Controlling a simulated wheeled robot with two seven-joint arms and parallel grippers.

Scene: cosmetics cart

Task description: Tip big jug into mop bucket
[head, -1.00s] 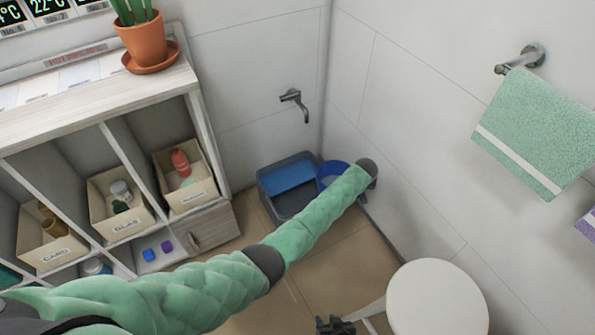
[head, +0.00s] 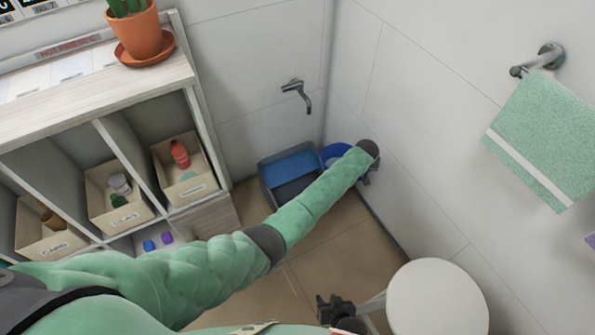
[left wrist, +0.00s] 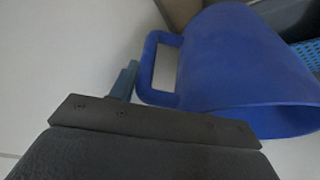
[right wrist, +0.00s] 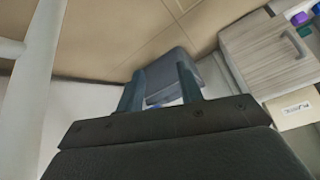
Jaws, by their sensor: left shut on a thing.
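The big jug (left wrist: 235,60) is blue with a loop handle. My left gripper (left wrist: 125,80) is shut on the handle; only one finger shows clearly in the left wrist view. In the head view the jug (head: 334,152) is partly hidden behind my left forearm, close to the right wall. It appears beside and partly over the right edge of the mop bucket (head: 288,187), a grey tub with a blue part on top. I cannot tell how far the jug is tilted or what is inside. My right gripper (head: 335,308) is open and empty, with its fingers apart in the right wrist view (right wrist: 160,72).
A shelf unit (head: 90,110) with labelled bins stands on the left, a potted cactus (head: 137,35) on top. A tap (head: 298,92) sticks out above the bucket. A white round stool (head: 437,297) stands at lower right. The tiled floor (head: 325,245) between is clear.

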